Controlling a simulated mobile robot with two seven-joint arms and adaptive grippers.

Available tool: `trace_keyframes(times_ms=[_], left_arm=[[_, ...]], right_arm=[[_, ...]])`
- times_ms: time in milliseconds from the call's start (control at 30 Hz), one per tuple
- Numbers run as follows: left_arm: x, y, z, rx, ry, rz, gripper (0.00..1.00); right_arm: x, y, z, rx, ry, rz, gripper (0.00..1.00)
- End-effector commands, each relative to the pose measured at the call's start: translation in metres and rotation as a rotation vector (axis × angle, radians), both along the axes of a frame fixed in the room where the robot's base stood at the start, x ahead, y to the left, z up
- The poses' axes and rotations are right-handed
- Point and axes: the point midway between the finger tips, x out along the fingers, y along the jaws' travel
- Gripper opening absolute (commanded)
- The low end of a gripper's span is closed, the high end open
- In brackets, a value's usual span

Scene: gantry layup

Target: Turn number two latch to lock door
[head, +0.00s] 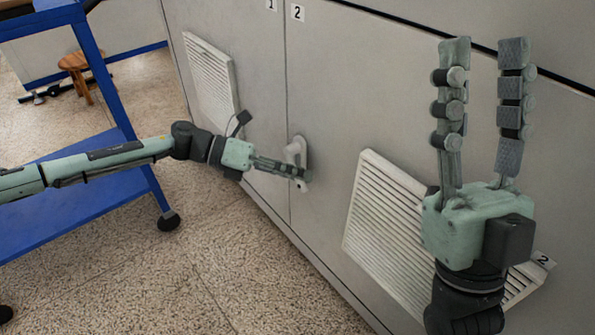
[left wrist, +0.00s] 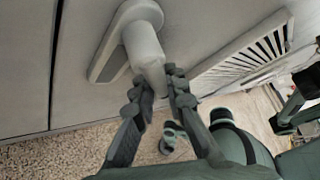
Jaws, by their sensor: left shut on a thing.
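The latch (head: 295,150) is a pale handle on an oval plate, set on the grey door (head: 345,60) marked 2, close to the seam with door 1. In the left wrist view the latch handle (left wrist: 146,48) comes off its plate and its end sits between my left fingers. My left gripper (head: 300,174) is shut on the latch handle; its fingers partly hide the handle in the head view. My right gripper (head: 483,45) points up in the right foreground, its two fingers apart with nothing between them.
A number 2 label (head: 297,13) is at the door's top. Slatted vents (head: 385,225) stick out on the door, near my right arm, and on door 1 (head: 212,80). A blue wheeled cart (head: 60,215) stands at left, with a wooden stool (head: 75,62) behind. The speckled floor is clear in front.

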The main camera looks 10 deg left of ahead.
Motion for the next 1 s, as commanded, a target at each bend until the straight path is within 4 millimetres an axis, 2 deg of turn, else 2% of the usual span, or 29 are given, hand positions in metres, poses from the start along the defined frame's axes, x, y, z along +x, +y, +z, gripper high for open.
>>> trace_keyframes(times_ms=[133, 167, 333, 667, 767, 1000], left_arm=[[0.002, 0.001, 0.001, 0.000, -0.002, 0.005, 0.00], [0.002, 0.001, 0.001, 0.000, -0.002, 0.005, 0.15], [0.002, 0.001, 0.001, -0.001, -0.002, 0.004, 0.34], [0.001, 0.003, 0.001, -0.001, 0.000, 0.003, 0.34], [0.000, 0.013, 0.004, 0.000, 0.001, 0.004, 0.34], [-0.002, 0.060, 0.021, 0.000, 0.000, 0.007, 0.34]], right_arm=[[0.000, 0.000, 0.000, 0.000, -0.001, 0.000, 0.40], [0.000, 0.000, 0.000, 0.000, -0.001, 0.000, 0.40], [0.000, 0.000, 0.000, 0.000, -0.001, 0.000, 0.40], [0.000, 0.000, 0.000, -0.001, -0.001, 0.000, 0.40], [0.000, 0.000, 0.000, -0.001, -0.001, 0.000, 0.40], [0.000, 0.000, 0.000, 0.000, -0.001, 0.000, 0.40]])
